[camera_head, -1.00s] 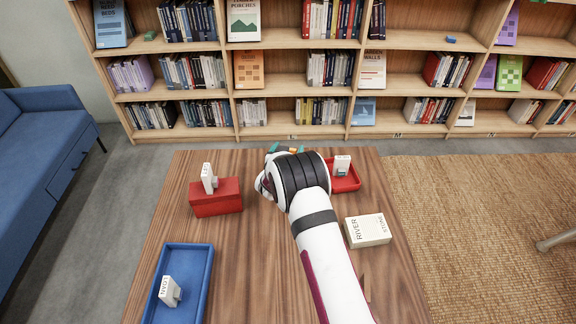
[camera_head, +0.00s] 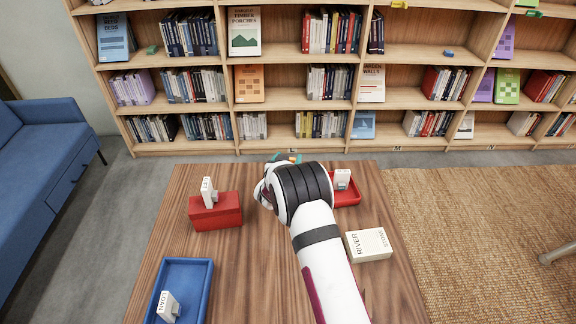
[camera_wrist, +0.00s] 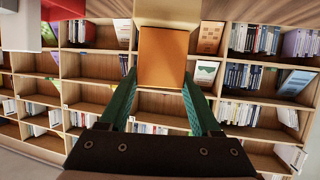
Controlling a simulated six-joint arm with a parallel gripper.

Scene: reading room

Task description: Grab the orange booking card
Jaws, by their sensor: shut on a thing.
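In the wrist view the orange booking card (camera_wrist: 162,58) is between the two green fingers of my gripper (camera_wrist: 161,75), which are shut on its sides. A pale cream block (camera_wrist: 165,12) adjoins the card at the top of that view; I cannot tell whether they touch. In the head view my wrist hides the card, and only a bit of the teal fingers (camera_head: 283,157) shows past it, at the table's far edge.
On the wooden table (camera_head: 255,285) are a red box (camera_head: 216,213) with a white card stand, a red tray (camera_head: 349,198), a blue tray (camera_head: 202,280) and a cream book (camera_head: 369,245). Bookshelves (camera_head: 290,50) stand behind, a blue sofa (camera_head: 35,160) at left.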

